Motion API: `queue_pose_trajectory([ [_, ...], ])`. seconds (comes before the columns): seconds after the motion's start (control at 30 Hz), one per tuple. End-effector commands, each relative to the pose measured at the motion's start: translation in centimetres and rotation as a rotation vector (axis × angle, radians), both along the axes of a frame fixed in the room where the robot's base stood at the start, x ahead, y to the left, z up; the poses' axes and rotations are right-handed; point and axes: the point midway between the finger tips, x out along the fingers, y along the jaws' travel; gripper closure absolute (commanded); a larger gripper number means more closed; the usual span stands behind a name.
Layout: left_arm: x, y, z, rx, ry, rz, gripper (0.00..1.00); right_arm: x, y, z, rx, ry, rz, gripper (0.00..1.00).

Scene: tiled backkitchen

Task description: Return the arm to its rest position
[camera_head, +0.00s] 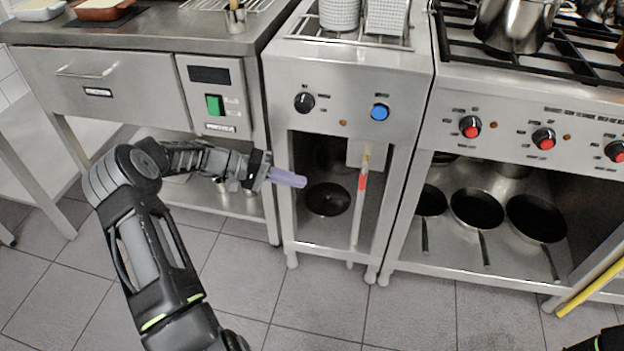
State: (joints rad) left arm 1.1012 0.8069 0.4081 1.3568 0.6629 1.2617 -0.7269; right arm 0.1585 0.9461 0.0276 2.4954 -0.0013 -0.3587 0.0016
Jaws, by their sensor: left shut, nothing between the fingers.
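My left arm (160,250) comes in from the bottom left and bends at the elbow. Its forearm reaches right, in front of the steel units. My left gripper (296,180) has pale purple fingers that are shut and empty. They point right, in front of the open lower bay of the middle unit. I cannot tell the exact gap to the unit's leg. At the bottom right corner only a small dark part with a green mark shows, likely my right arm. My right gripper is not in view.
A steel counter (150,32) with a drawer and green switch stands left. The middle fryer unit (345,72) has a black and a blue knob. A gas stove (530,85) stands right, with several pans below. A yellow pole (592,287) leans at right. The tiled floor (330,310) in front is clear.

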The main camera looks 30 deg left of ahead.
Motion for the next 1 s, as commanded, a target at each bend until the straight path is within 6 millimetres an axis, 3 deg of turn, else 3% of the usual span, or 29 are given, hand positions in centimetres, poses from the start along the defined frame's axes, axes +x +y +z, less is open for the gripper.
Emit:
queue_pose_trajectory([
  [0.77,-0.1,0.9,-0.3,-0.003,0.026,0.025,1.0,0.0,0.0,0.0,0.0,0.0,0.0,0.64],
  [0.87,0.7,2.0,-1.8,0.033,0.081,0.096,1.0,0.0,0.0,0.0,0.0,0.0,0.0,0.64],
  [0.97,0.6,2.5,-5.6,0.093,0.194,0.189,1.0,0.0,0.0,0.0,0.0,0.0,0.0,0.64],
  [1.0,0.0,2.6,-7.9,0.124,0.258,0.233,1.0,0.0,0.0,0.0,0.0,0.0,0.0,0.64],
])
